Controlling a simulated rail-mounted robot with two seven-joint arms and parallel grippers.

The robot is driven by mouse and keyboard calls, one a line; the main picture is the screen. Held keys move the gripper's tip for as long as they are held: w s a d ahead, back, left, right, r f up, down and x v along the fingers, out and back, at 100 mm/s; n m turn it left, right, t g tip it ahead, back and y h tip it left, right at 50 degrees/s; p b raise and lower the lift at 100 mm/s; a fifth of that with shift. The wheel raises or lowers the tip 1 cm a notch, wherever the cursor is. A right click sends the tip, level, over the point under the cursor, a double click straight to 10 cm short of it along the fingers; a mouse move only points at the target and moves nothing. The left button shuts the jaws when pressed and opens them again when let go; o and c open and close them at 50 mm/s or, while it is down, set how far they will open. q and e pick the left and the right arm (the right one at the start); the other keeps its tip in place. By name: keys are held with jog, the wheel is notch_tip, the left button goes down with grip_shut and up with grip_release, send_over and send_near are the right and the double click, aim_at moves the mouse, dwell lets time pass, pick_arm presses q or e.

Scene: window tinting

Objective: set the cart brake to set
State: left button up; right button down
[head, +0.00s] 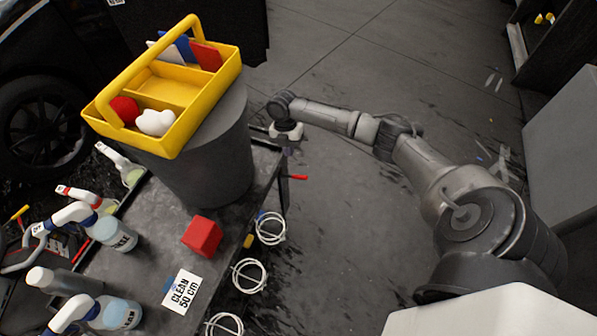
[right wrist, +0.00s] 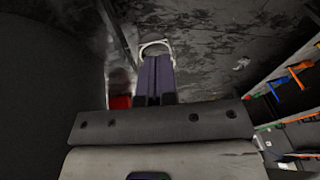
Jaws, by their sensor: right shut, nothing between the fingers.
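The cart (head: 150,222) is a dark-topped table at the left of the head view. A small red bar (head: 298,177) sticks out from its right side, below the top; it looks like the brake lever, but its setting cannot be told. My right gripper (head: 286,132) is beside the cart's far right corner, pointing down, above and apart from the red bar. In the right wrist view its two dark fingers (right wrist: 154,78) are shut together with nothing between them. A red patch (right wrist: 120,102) shows just left of them, partly hidden by the gripper body. My left gripper is not in view.
A grey bucket (head: 205,160) with a yellow caddy (head: 180,85) stands on the cart. Spray bottles (head: 112,232), a red block (head: 202,236) and a white card (head: 181,291) are also there. White coils (head: 270,228) hang at its right side. The floor (head: 350,200) to the right is open.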

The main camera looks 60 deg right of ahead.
aim_at(299, 177)
jog(key=shift+w+d+r, duration=0.3)
jog(key=shift+d+r, duration=0.3)
jog(key=shift+d, duration=0.25)
jog(key=shift+f, duration=0.1)
jog(key=b+x, duration=0.1)
jog(key=x, duration=0.3)
jog(key=b+x, duration=0.1)
jog(key=x, duration=0.3)
jog(key=b+x, duration=0.2)
jog(key=x, duration=0.2)
jog(key=shift+s+d+f, duration=0.15)
jog(key=shift+s+d, duration=0.05)
jog(key=shift+d, duration=0.1)
jog(key=shift+s+d+f, duration=0.2)
jog(key=shift+s+f, duration=0.1)
jog(key=shift+f, duration=0.25)
jog(key=shift+f, duration=0.1)
